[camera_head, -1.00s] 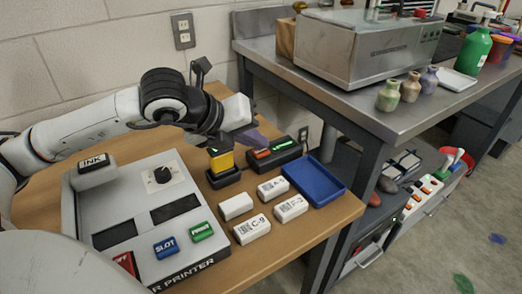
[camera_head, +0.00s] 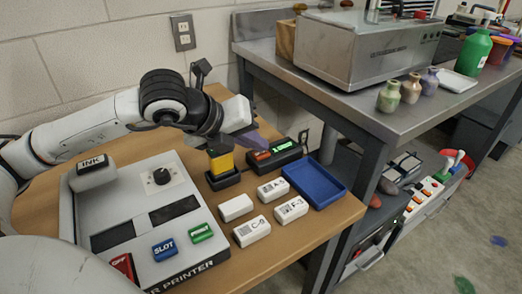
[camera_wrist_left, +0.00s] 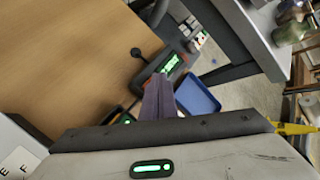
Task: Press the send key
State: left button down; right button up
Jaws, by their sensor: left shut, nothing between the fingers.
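A small black unit (camera_head: 287,155) stands on the wooden table beyond the cradle. It has a red part on its left and a green lit part on its right; I cannot read a send key on it. It also shows in the left wrist view (camera_wrist_left: 160,77), just past my fingertips. My left gripper (camera_head: 250,139) is shut and empty, its purple-grey fingers close to this unit; they also show in the left wrist view (camera_wrist_left: 158,88). Whether they touch it I cannot tell. A yellow device (camera_head: 221,163) stands in a black cradle (camera_head: 223,180) below the gripper. My right gripper is out of view.
A grey label printer (camera_head: 190,217) with SLOT, PRINT and OFF keys fills the table's left. Several white labelled blocks (camera_head: 252,231) and a blue tray (camera_head: 340,190) lie to the right. A steel bench (camera_head: 370,112) stands beyond the table.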

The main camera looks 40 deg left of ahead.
aim_at(257, 155)
pick_arm(q)
jog(key=shift+r, duration=0.7)
jog(key=shift+p, duration=0.3)
notch_tip(257, 155, up, 5)
jog(key=p, duration=0.3)
dwell(0.4)
